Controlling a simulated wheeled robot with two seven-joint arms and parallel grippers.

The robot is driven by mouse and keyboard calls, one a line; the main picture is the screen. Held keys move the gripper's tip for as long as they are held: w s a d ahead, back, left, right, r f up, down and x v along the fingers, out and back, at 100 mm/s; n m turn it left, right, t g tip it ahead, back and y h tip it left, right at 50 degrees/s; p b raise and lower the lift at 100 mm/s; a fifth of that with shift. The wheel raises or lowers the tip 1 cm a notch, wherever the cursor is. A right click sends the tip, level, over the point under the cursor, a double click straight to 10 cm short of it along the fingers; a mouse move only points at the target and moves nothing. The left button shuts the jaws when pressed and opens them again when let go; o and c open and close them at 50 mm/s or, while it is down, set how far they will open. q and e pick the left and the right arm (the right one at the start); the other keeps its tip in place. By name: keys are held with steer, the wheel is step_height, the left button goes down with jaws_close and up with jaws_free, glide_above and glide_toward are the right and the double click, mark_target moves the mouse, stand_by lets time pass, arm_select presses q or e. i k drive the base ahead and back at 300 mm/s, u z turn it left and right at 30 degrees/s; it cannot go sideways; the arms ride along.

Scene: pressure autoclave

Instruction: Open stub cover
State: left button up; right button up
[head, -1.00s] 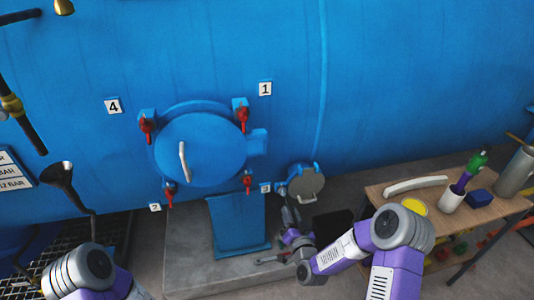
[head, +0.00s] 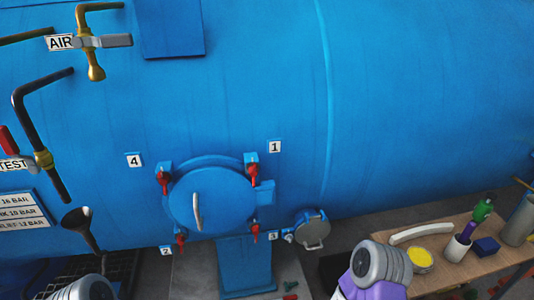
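The stub cover (head: 313,231) is a small round grey disc with a handle on its lower part. It sits on a short blue stub low on the vessel, to the right of the large blue round door (head: 212,200), and looks closed. Neither of my grippers shows in the head view. Only parts of my arms show at the bottom edge, so whether the grippers are open or shut is hidden.
A wooden table (head: 447,232) at right holds a white curved piece (head: 420,232), a yellow-topped tin (head: 420,258), a cup (head: 457,248) and a blue box (head: 486,246). Pipes and valves are at left.

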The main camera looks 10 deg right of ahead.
mark_target(312, 234)
steer(key=k, duration=0.5)
steer(key=u, duration=0.75)
steer(key=i, duration=0.75)
steer(key=z, duration=0.85)
